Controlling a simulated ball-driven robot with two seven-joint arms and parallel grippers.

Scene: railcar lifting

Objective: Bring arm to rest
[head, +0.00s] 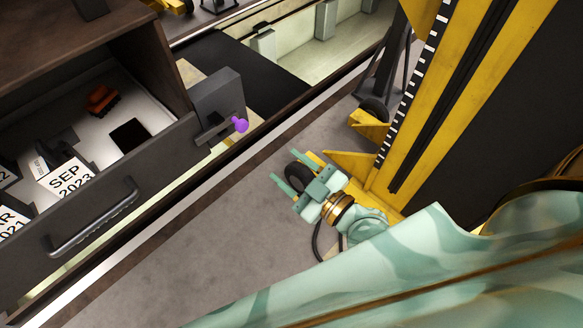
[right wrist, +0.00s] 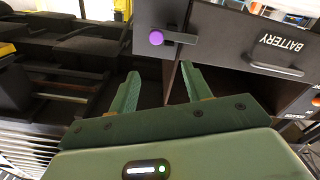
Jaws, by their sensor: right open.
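My right gripper (head: 285,167) is pale green and open, with nothing between its fingers. In the head view it hangs over the grey floor, to the right of the dark cabinet and apart from it. In the right wrist view its two fingers (right wrist: 159,78) point toward a dark panel with a purple knob. My right arm comes in from the lower right. My left gripper does not show.
A grey drawer (head: 95,205) stands open at left with dated cards inside. A panel with a purple knob (head: 240,125) juts out beside it. A yellow lifting column (head: 395,170) stands close right of my gripper. A BATTERY drawer (right wrist: 272,68) shows in the wrist view.

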